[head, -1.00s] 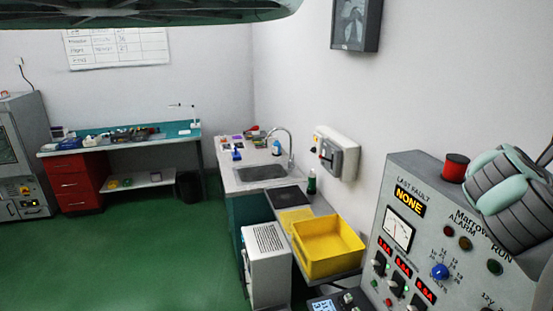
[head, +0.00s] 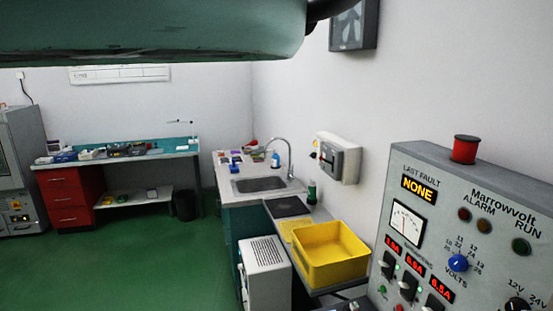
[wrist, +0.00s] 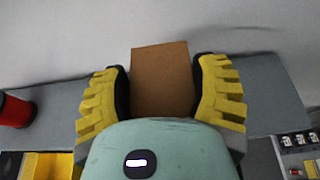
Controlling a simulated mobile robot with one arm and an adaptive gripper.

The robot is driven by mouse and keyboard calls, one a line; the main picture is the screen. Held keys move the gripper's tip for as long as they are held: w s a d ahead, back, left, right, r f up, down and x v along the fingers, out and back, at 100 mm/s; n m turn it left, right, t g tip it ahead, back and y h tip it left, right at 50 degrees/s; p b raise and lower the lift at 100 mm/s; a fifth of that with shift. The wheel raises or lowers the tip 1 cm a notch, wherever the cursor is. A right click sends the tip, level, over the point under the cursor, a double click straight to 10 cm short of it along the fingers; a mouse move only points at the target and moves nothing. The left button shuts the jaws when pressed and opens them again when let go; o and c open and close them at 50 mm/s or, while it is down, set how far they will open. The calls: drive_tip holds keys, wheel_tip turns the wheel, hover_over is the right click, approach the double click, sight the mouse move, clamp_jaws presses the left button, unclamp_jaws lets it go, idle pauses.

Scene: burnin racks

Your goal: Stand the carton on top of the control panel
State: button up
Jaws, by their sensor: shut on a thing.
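The carton (wrist: 162,80) is a plain brown box held between the two yellow ridged fingers of my gripper (wrist: 162,85) in the wrist view. Its lower part is hidden behind my gripper body. The grey control panel (head: 455,190) with meter, lamps and knobs stands at the right of the head view. A grey flat surface that looks like its top (wrist: 62,105) shows behind the carton in the wrist view. I cannot tell whether the carton touches it. My gripper and the carton are not in the head view.
A red spool (head: 465,149) stands on the panel top; it also shows at the left in the wrist view (wrist: 14,110). A pale wall (wrist: 240,30) rises behind. A yellow bin (head: 330,265) and a sink counter (head: 290,190) lie left of the panel.

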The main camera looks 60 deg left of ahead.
drive_tip(key=shift+w+d+p, duration=0.85)
drive_tip(key=shift+w+d, duration=0.2)
drive_tip(key=shift+d, duration=0.2)
drive_tip(key=shift+a+f+p, duration=0.1)
drive_tip(key=shift+f+p, duration=1.2)
drive_tip(key=shift+f, duration=0.45)
drive_tip(key=shift+f, duration=0.1)
drive_tip(key=o, duration=1.4)
